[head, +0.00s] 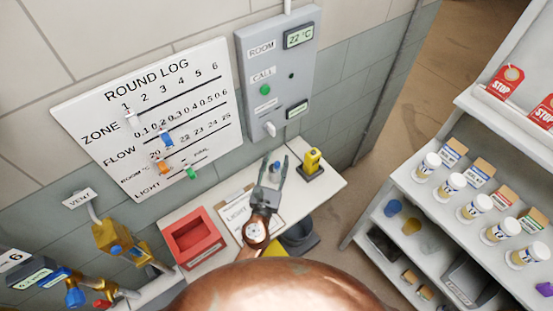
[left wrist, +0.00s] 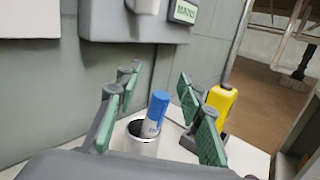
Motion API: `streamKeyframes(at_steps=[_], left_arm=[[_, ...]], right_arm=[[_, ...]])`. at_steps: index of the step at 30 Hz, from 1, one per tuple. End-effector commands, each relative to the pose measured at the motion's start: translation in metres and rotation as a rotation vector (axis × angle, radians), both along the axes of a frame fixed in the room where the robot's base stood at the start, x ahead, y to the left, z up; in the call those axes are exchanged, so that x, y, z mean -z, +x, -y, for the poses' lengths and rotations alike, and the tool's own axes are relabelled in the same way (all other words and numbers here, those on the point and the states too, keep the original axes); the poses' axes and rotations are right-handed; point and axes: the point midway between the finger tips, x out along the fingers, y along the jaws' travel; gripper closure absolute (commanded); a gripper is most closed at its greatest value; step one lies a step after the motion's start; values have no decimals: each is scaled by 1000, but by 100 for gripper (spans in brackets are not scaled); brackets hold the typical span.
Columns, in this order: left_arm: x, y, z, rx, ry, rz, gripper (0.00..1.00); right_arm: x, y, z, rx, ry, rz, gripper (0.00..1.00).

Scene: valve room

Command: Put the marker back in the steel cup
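The marker, with a blue cap and a pale body (left wrist: 155,112), stands in the steel cup (left wrist: 141,142), leaning to the right in the left wrist view. Its lower end is hidden inside the cup. In the head view the marker (head: 277,165) shows small between the fingers of my left gripper (head: 275,167). My left gripper (left wrist: 158,112) is open, its green-padded fingers on either side of the marker and apart from it. My right gripper is not in view.
A yellow device (head: 312,161) on a dark base stands close right of the cup. A red tray (head: 191,236) and a clipboard (head: 236,212) lie on the bench. The wall panel (head: 278,62) is behind. Shelves (head: 440,205) with several jars stand at right.

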Motion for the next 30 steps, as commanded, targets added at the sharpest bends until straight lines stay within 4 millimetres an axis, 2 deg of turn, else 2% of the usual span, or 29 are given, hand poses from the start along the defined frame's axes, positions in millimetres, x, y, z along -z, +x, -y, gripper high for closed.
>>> streamKeyframes(at_steps=[9,15,21,30], left_arm=[[6,-62,-16,0,3,-3,65],[8,-94,-24,1,3,-1,65],[9,-107,-27,0,2,0,65],[8,-108,-27,0,0,0,65]], right_arm=[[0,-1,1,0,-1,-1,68],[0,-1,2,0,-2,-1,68],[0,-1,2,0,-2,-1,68],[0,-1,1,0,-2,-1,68]])
